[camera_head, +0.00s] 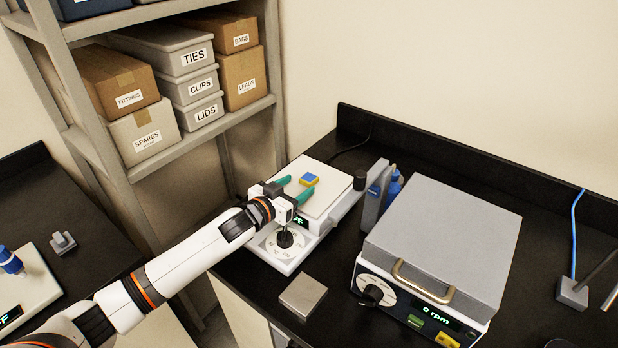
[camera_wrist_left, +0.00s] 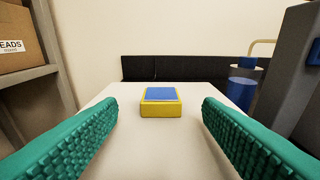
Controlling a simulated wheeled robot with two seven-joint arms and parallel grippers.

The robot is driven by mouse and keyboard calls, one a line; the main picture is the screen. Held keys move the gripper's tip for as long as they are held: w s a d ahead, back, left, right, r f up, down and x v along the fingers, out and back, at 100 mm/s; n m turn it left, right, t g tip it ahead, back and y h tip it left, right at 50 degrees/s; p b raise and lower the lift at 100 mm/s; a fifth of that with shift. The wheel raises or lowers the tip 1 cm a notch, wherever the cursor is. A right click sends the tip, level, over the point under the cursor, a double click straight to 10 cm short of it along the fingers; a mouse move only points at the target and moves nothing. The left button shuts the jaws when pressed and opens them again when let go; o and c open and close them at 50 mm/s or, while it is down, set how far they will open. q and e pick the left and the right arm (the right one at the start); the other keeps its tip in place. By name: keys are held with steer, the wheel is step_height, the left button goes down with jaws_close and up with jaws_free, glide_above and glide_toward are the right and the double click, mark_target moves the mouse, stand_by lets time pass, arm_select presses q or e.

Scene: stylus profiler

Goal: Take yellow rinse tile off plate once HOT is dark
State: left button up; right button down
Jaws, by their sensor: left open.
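The yellow rinse tile (camera_head: 309,180) has a blue top face and lies on the white plate (camera_head: 335,177) of the hotplate unit. In the left wrist view the tile (camera_wrist_left: 161,108) sits centred, past the fingertips. My left gripper (camera_head: 294,188) is open and empty, its teal fingers over the plate, one towards each side of the tile and not touching it. The unit's black knob (camera_head: 285,239) shows below the gripper. Its green display (camera_head: 296,226) is partly hidden by my gripper, with an "F" legible. I cannot make out a HOT light. My right gripper is out of view.
A grey-lidded machine (camera_head: 445,240) reading 0 rpm stands to the right. A grey post and blue bottle (camera_head: 393,188) stand close right of the plate. A flat metal block (camera_head: 303,294) lies in front. A shelf (camera_head: 200,138) with labelled boxes rises at the left.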

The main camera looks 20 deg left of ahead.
mark_target(307, 179)
arm_select(q)
steer(key=p+x, duration=0.1)
steer(key=x, duration=0.3)
steer(key=shift+w+d, duration=0.1)
steer(key=shift+w, duration=0.1)
steer(key=c, duration=1.1)
